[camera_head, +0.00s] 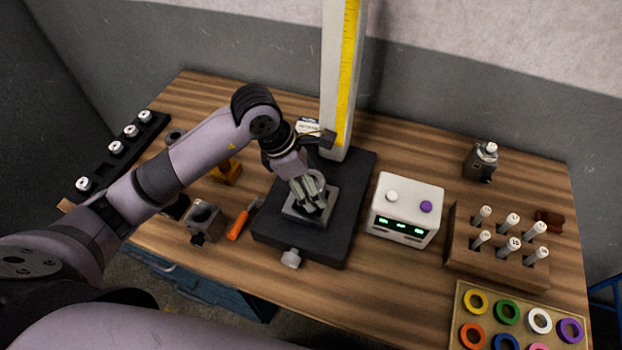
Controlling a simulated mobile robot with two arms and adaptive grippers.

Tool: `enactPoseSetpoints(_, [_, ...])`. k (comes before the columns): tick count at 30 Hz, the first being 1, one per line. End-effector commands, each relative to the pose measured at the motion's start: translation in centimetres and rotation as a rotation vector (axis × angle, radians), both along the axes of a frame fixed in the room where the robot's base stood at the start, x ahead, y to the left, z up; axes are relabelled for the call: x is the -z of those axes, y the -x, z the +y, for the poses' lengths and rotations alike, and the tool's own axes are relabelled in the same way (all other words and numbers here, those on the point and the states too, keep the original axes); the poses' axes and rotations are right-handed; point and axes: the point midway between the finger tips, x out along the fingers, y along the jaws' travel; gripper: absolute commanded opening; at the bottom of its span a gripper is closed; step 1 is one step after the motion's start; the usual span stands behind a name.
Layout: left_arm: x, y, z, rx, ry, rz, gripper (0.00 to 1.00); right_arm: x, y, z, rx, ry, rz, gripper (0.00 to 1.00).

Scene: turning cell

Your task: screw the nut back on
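My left arm reaches in from the left. Its gripper (313,207) points down at a small grey square block (296,217) on the black base (270,228) of a tall stand. The fingers cover the middle of the block, and a rounded pale grey part shows just behind them. I cannot tell whether this part is a nut, nor whether the fingers are open or shut on something. No nut can be made out clearly. A pale knob (291,259) sticks out of the base's front side. My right gripper is not in view.
The stand's white column with a yellow scale (346,80) rises behind the gripper. A white box with green displays (404,212), a wooden pin rack (495,258) and a tray of coloured rings (459,322) are right. An orange-handled tool (239,224) and grey block (204,221) lie left.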

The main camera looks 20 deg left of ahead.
Motion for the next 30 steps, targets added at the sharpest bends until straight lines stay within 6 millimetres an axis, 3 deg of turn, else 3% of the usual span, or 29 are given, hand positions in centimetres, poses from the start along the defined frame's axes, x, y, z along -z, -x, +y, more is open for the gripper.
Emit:
enactPoseSetpoints(23, [-0.1,0.0,0.0,0.000,0.000,-0.001,0.20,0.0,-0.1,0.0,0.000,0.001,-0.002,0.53])
enactPoseSetpoints(26, [0.0,0.0,0.0,0.008,-0.001,-0.001,0.19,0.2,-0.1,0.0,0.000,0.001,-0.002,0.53])
enactPoseSetpoints(30, [0.4,-0.2,0.2,0.130,-0.004,-0.005,0.19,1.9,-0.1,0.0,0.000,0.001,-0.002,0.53])
